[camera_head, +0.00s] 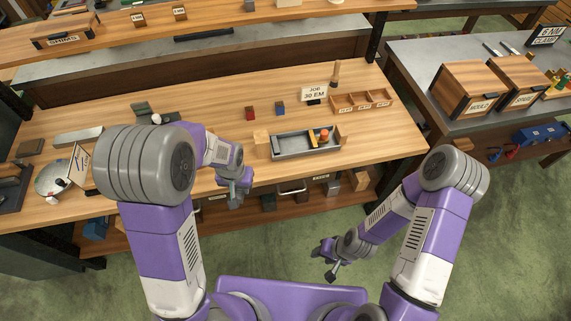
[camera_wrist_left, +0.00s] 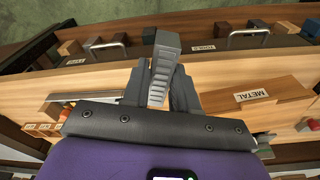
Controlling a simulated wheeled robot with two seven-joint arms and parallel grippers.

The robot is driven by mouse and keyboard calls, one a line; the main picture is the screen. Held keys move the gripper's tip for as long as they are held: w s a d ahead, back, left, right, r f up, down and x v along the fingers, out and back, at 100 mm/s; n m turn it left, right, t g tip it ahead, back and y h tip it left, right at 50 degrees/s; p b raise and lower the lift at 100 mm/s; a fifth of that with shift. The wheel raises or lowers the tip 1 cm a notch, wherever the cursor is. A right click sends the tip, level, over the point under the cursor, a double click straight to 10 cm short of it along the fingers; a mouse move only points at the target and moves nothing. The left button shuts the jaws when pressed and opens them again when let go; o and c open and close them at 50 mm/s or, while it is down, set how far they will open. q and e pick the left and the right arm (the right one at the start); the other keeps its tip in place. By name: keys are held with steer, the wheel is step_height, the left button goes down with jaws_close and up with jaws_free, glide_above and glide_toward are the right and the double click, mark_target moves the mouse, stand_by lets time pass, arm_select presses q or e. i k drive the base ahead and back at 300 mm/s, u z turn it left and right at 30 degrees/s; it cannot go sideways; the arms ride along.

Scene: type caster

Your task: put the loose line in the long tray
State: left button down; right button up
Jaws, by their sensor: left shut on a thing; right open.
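The loose line, a grey stepped metal bar (camera_wrist_left: 163,68), is held between the fingers of my left gripper (camera_wrist_left: 160,90) in the left wrist view. In the head view my left gripper (camera_head: 235,188) is over the front edge of the bench, left of and nearer than the long tray. The long tray (camera_head: 308,153) is a shallow grey tray lying on the bench. An orange knob, a small yellow piece and a dark strip are in or at it. My right gripper (camera_head: 328,262) is open and empty over the floor, in front of the bench.
A wooden block (camera_head: 261,137) stands at the tray's left end. A block labelled METAL (camera_wrist_left: 275,100) shows in the left wrist view. Bench right of the tray is clear.

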mark_target(288, 146)
steer(key=k, duration=0.8)
steer(key=z, duration=0.85)
steer(key=i, duration=1.95)
steer(key=u, duration=1)
